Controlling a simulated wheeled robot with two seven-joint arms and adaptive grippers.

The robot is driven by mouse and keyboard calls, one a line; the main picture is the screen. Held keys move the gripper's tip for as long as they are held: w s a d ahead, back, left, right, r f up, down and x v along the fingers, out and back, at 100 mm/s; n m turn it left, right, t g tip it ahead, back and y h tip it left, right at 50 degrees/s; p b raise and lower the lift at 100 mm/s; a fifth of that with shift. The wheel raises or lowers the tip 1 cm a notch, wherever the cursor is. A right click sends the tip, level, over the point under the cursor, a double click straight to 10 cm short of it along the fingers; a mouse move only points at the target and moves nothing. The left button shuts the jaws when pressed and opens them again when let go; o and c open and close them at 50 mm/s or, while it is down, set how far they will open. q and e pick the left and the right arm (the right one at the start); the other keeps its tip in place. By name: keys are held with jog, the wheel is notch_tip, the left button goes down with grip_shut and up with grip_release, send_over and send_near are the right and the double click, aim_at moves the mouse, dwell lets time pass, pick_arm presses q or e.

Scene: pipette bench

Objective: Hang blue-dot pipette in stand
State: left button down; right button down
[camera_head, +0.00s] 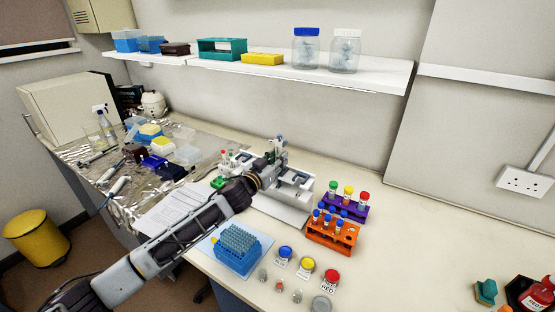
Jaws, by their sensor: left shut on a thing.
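My left gripper (274,164) reaches in from the lower left and is at the white pipette stand (290,205), over its upper part. The gripper is shut on a pipette, of which only a small upper part (281,146) seems to show above the fingers. Its blue dot cannot be made out, and my gripper and arm hide most of it. I cannot tell whether the pipette touches the stand. My right gripper is not in view.
A blue tip box (237,262) stands in front of the stand. Orange (332,238) and purple (352,212) tube racks stand to its right. Foil with bottles and boxes covers the left bench. A shelf (380,82) runs above.

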pick_arm(q)
jog(key=shift+f+b, duration=0.35)
jog(key=shift+f, duration=0.15)
dwell(0.9)
jog(key=c, duration=1.1)
grip_release()
jog(key=shift+s+a+f, duration=0.1)
jog(key=shift+v, duration=5.85)
